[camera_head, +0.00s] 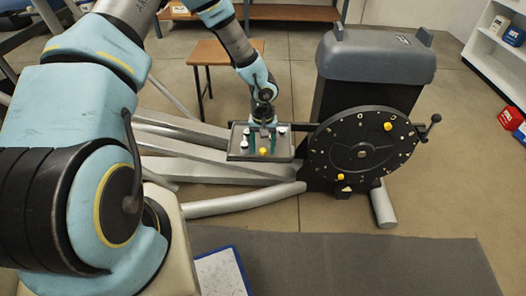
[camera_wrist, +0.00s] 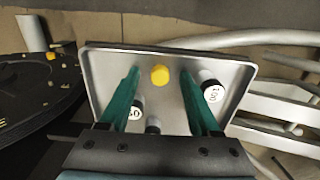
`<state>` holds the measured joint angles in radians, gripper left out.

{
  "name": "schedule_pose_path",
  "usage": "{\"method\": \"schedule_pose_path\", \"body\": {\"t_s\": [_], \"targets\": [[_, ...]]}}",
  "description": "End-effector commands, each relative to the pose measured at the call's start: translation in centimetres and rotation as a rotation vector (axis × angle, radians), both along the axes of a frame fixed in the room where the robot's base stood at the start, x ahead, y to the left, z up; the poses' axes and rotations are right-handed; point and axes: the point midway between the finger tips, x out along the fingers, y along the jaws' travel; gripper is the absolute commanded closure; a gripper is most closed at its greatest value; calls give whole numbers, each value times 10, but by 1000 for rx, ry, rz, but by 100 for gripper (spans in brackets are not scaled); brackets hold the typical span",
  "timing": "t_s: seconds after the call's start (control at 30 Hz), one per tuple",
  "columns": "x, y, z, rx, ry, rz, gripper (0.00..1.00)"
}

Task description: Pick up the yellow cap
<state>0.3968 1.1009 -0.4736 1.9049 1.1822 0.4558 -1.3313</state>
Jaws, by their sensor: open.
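The yellow cap (camera_head: 263,152) is small and round and sits on a grey rimmed tray (camera_head: 234,155) beside the large dark disc. In the wrist view the cap (camera_wrist: 160,74) lies near the tray's (camera_wrist: 100,64) upper edge in the picture. My gripper (camera_head: 263,140) is over the tray with its green fingers pointing down. In the wrist view the fingers of my gripper (camera_wrist: 160,76) are spread, with the cap appearing in the gap between their tips. Nothing is held. I cannot tell the exact height of the tips above the tray.
Black-and-white cylinders share the tray; one marked 100 (camera_wrist: 210,88) is close to the right finger, another (camera_wrist: 136,110) by the left finger. The dark disc (camera_head: 345,150) with other yellow pieces stands right of the tray. A wooden stool (camera_head: 207,53) is behind.

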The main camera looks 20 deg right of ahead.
Motion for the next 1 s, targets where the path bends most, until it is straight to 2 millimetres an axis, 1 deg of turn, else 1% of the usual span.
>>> {"method": "schedule_pose_path", "body": {"t_s": [0.03,0.07,0.57,0.6,1.0], "targets": [[0,0,0,0,0,0,39],[0,0,0,0,0,0,42],[0,0,0,0,0,0,98],[0,0,0,0,0,0,100],[0,0,0,0,0,0,100]]}}
